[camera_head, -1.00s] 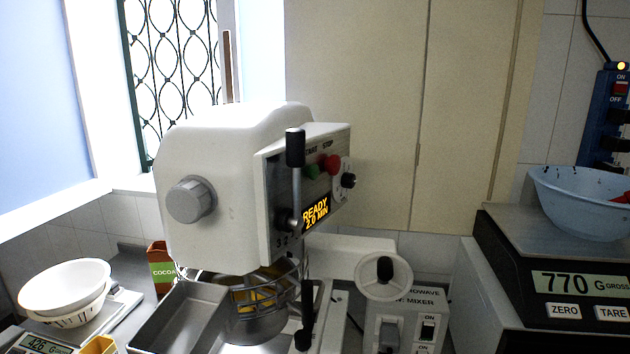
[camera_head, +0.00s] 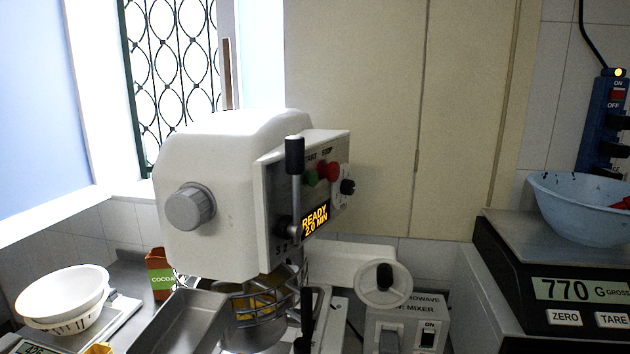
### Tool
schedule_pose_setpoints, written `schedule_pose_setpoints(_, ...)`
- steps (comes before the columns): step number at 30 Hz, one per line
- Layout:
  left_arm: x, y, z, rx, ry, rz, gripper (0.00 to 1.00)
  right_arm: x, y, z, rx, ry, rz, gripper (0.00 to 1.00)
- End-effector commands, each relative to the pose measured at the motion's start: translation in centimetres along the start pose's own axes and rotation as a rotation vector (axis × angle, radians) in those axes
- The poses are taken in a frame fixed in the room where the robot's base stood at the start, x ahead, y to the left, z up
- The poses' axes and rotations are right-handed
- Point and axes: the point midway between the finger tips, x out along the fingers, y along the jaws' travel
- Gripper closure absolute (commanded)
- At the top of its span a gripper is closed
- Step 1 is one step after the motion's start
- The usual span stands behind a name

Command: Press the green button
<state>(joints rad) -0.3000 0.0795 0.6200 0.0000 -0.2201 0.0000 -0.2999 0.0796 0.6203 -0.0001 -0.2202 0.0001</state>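The green button (camera_head: 311,177) is on the side panel of a white stand mixer (camera_head: 215,190), under a START label. A red button (camera_head: 329,171) sits just to its right under a STOP label. A black-handled lever (camera_head: 295,156) stands upright just left of the green button, partly in front of the panel. The mixer's display (camera_head: 315,218) reads READY 2.0 MIN in yellow. Neither of my grippers shows in the head view.
A wire guard and metal bowl (camera_head: 250,335) sit under the mixer head, with a metal chute (camera_head: 178,325) in front. A handwheel (camera_head: 383,286) is at lower right. A scale (camera_head: 560,290) bears a blue bowl (camera_head: 585,215). White bowls (camera_head: 62,292) stand at left.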

Motion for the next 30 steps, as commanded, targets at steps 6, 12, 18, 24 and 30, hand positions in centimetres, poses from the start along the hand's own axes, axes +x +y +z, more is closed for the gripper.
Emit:
schedule_pose_setpoints(6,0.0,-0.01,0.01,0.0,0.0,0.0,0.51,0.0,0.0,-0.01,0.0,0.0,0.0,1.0)
schedule_pose_setpoints(12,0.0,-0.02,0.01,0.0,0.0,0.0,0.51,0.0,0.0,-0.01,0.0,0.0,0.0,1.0)
schedule_pose_setpoints(18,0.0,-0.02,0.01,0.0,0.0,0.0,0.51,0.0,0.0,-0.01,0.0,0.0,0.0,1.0)
schedule_pose_setpoints(24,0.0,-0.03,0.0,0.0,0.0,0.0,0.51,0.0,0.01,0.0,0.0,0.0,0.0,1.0)
schedule_pose_setpoints(30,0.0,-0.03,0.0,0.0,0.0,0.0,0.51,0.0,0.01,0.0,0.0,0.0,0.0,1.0)
